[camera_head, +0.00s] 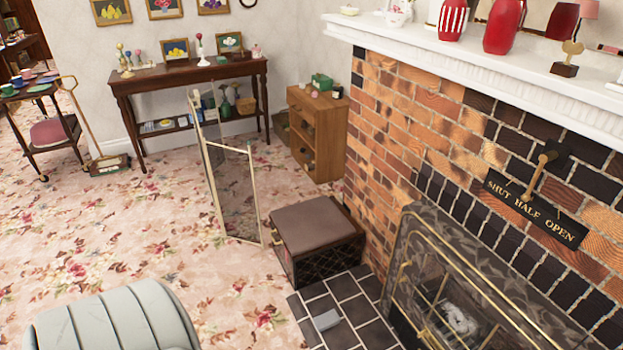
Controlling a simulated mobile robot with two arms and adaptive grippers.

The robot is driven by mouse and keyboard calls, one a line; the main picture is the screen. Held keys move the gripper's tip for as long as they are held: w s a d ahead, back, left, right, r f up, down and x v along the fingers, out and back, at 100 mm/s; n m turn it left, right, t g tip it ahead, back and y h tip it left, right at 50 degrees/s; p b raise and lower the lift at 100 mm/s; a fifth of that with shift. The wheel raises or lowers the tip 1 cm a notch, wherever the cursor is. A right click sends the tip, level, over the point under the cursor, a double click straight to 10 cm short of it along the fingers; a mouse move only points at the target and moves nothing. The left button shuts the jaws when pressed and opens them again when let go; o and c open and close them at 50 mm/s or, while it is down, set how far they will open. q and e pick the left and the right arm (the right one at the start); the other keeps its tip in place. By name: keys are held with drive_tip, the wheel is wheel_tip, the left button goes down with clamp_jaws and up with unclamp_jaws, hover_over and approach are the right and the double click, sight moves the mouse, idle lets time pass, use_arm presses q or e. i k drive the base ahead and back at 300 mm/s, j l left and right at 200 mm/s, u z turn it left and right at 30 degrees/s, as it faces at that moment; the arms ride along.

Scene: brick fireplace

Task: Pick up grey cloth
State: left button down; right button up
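Neither of my grippers shows in this view.
A brown-topped box seat (317,226) stands behind the hearth, beside a folding screen (229,178). The metal fireplace surround (420,233) is at right. A pale ribbed chair back (115,318) fills the bottom left. Flowered carpet (110,245) is open at left.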

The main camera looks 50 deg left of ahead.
sight(330, 318)
drive_tip(key=u, duration=1.3)
